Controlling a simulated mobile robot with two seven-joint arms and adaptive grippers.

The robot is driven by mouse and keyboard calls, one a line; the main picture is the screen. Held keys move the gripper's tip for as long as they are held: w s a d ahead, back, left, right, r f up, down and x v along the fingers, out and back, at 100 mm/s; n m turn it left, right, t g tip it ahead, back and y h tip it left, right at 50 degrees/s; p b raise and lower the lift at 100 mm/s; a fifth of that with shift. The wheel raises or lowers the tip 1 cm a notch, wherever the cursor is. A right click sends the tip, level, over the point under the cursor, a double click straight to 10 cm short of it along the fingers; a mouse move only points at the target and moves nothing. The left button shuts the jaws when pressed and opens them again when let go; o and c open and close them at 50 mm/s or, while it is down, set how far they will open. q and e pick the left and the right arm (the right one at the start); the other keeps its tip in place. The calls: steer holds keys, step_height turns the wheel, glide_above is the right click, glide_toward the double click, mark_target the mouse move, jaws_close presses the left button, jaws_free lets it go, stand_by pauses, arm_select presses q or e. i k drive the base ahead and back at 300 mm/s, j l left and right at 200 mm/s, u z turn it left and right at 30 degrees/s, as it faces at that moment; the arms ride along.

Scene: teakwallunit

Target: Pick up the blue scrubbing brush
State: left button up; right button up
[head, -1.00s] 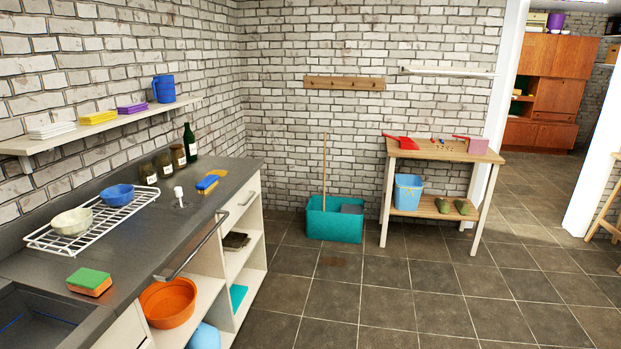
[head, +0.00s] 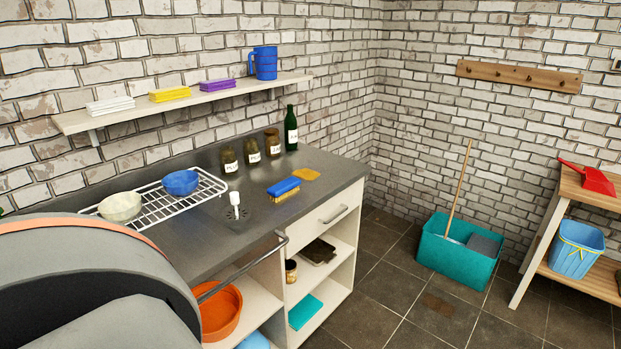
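The blue scrubbing brush (head: 284,187) lies on the dark grey counter (head: 335,182), with its blue back up and tan bristles below. A flat yellow-orange cloth or sponge (head: 306,174) lies just behind it. A large grey rounded part with an orange stripe, which seems to be my own arm, fills the lower left of the view. Neither of my grippers shows.
A white upright fitting (head: 235,204) stands left of the brush. A wire rack (head: 212,188) holds a blue bowl (head: 181,182) and a cream bowl (head: 121,206). Jars and a green bottle (head: 291,130) line the wall. A rail (head: 245,268) runs along the counter front.

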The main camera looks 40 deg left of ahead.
mark_target(278, 191)
steer(key=i, duration=1.5)
steer(key=i+u, duration=0.15)
steer(key=i, duration=0.55)
steer(key=i+l+u, duration=0.1)
steer(key=i, duration=0.6)
steer(key=l+u, duration=0.1)
steer(key=u, duration=1.5)
steer(key=i+l, duration=0.05)
